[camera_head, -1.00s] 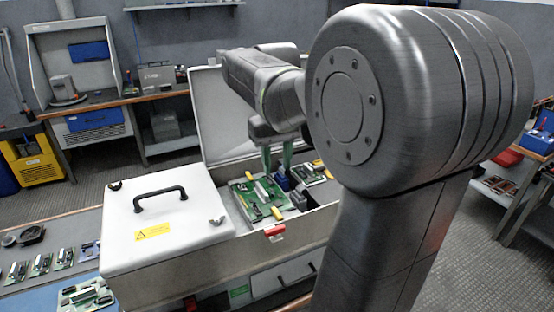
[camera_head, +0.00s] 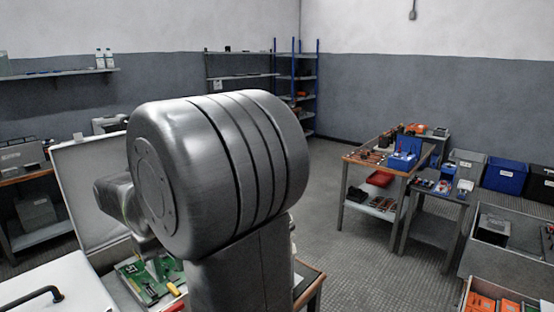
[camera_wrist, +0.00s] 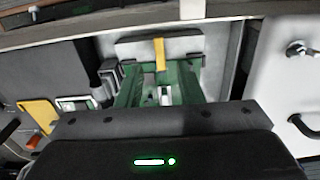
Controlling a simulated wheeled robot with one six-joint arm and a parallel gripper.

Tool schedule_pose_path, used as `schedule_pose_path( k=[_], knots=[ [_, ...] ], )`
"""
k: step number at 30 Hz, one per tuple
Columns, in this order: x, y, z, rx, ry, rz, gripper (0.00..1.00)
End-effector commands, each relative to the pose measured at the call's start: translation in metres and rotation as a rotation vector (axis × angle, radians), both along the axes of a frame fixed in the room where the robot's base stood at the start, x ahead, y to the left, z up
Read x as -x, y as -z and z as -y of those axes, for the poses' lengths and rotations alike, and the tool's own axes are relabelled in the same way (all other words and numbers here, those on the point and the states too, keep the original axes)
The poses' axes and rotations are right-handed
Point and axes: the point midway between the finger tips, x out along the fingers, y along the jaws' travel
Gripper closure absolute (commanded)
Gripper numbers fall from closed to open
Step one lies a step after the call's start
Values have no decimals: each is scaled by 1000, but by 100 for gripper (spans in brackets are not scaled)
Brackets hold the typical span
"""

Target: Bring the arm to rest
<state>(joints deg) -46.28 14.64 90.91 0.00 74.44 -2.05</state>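My arm fills the middle of the head view, bent over an open light-grey case (camera_head: 88,195). My gripper's two green fingers show in the wrist view (camera_wrist: 160,88), spread apart with a gap between them. They point down toward the inside of the case, and I see nothing clamped between them. Below the arm in the head view, a green circuit board (camera_head: 138,282) lies in the case. My arm hides much of the case, and the fingertips are hard to make out in the head view.
A closed white lid with a black handle (camera_head: 45,294) is at the lower left. A workbench (camera_head: 368,160) with blue bins stands to the right, with crates (camera_head: 505,172) along the wall. Open floor (camera_head: 330,215) lies between the arm and that bench. Shelves stand at the back.

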Motion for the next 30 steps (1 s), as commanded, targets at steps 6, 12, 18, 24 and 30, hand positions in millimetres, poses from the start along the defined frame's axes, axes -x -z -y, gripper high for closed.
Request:
schedule_pose_path(
  k=[6, 12, 18, 24, 30],
  knots=[
    [1, 37, 1, 3, 0, -3, 66],
    [0, 51, 0, 0, -7, 0, 66],
    [0, 50, 0, 0, -22, 0, 66],
    [0, 50, 0, 0, -21, 0, 66],
    [0, 35, 0, -3, 0, 3, 66]
  ],
)
